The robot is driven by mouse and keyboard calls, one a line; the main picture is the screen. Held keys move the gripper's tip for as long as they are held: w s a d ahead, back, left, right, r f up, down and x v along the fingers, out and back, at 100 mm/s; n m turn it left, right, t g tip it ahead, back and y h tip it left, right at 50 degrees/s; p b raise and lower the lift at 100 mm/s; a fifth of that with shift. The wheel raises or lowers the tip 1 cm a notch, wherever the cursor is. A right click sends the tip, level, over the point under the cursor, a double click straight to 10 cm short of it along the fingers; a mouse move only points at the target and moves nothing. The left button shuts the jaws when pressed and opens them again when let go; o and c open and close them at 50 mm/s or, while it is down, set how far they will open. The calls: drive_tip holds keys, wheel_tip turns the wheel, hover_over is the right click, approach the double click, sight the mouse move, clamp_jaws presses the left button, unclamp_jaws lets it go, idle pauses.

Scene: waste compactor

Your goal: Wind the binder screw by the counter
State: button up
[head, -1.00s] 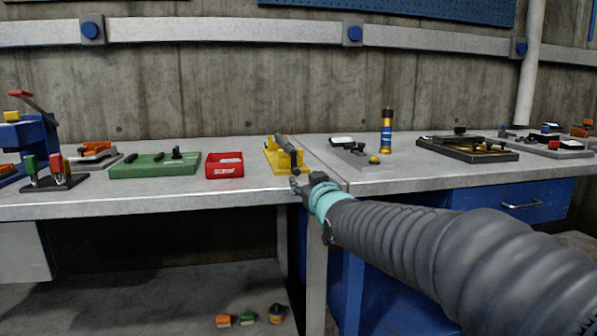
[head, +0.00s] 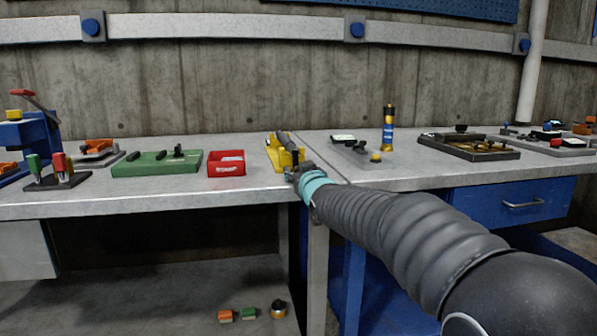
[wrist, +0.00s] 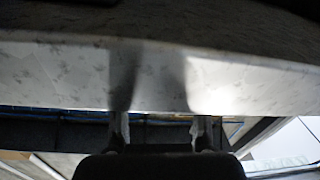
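A yellow fixture (head: 273,155) with a dark grey bar lying along it stands near the table's front edge. A grey plate (head: 365,155) with a white-faced block and a small yellow knob lies to its right. I cannot tell which of these holds the binder screw or the counter. My gripper (head: 292,174) is at the table's front edge, just in front of the yellow fixture and partly overlapping it in the head view. In the wrist view, the two fingers of my gripper (wrist: 160,130) are apart with nothing between them, facing the pale table edge (wrist: 70,75).
A red bin (head: 226,170) and a green board (head: 145,168) stand to the left. A blue and gold cylinder (head: 387,132) and a dark tray (head: 470,153) stand to the right. A blue drawer (head: 515,200) is under the right tabletop. Small items lie on the lower shelf.

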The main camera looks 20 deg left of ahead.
clamp_jaws()
drive_tip(key=shift+s+a+f+m+b, duration=0.1)
drive_tip(key=shift+a+m+b, duration=0.1)
drive_tip(key=shift+m+b, duration=0.3)
drive_tip(key=shift+m, duration=0.3)
drive_tip(key=shift+o, duration=1.1)
unclamp_jaws()
drive_tip(key=v, duration=1.2)
